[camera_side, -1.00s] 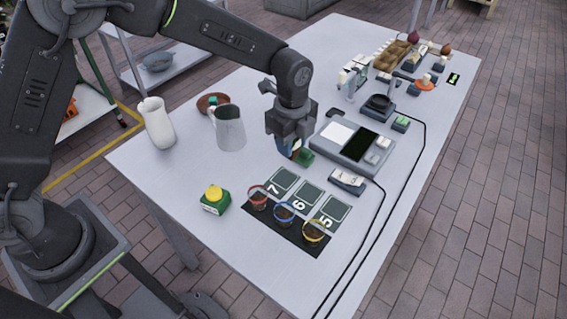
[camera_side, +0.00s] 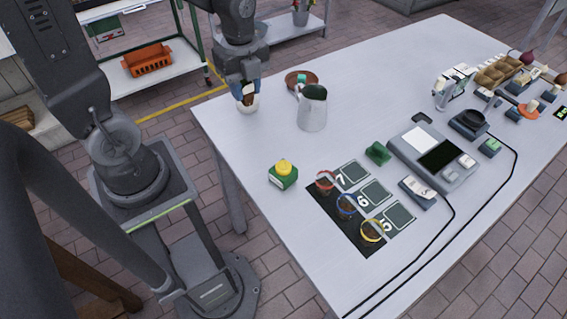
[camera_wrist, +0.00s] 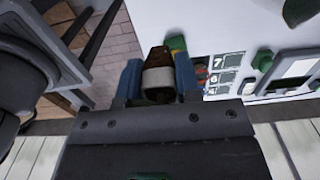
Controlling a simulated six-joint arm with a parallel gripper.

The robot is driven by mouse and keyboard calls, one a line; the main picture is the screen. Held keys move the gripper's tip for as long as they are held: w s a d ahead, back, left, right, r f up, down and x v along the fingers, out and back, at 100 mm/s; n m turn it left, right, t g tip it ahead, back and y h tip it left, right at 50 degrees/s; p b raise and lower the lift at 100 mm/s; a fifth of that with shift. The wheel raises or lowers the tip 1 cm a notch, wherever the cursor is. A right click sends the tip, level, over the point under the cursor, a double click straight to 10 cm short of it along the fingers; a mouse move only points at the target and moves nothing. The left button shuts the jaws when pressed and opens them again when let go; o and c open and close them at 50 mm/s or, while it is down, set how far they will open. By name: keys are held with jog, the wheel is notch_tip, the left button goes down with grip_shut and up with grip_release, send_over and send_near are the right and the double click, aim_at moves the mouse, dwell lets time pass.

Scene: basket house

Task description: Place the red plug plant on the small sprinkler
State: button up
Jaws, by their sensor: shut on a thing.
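My gripper (camera_side: 244,92) is at the far left corner of the table in the side view. Its blue fingers are shut on a brown and white thing (camera_wrist: 158,78), which shows between them in the wrist view. What that thing is, and whether it touches the table, I cannot tell. A small red-rimmed pot with dark filling (camera_side: 325,181) sits on the black mat below the label 7, apart from my gripper. Blue-rimmed (camera_side: 346,206) and yellow-rimmed (camera_side: 371,230) pots stand beside it. I cannot make out which thing is the small sprinkler.
A grey jug (camera_side: 312,112) and a brown dish (camera_side: 301,77) stand right of my gripper. A yellow-topped green container (camera_side: 283,175) is nearer the front. A grey device (camera_side: 434,152) lies to the right. The table's left edge is close.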

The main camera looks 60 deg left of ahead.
jog(key=shift+s+d+f, duration=0.15)
jog(key=shift+s+f, duration=0.05)
jog(key=shift+s, duration=0.05)
jog(key=d+f, duration=0.2)
jog(key=d, duration=0.1)
jog(key=w+d+f, duration=0.1)
jog(key=d+f, duration=0.1)
jog(key=d, duration=0.2)
jog(key=w+d+f, duration=0.1)
jog(key=d+f, duration=0.1)
jog(key=d, duration=0.1)
jog(key=shift+w+d+f, duration=0.2)
jog(key=shift+d+f, duration=0.15)
jog(key=shift+d, duration=0.05)
jog(key=shift+f, duration=2)
jog(key=shift+f, duration=0.15)
jog(key=o, duration=0.9)
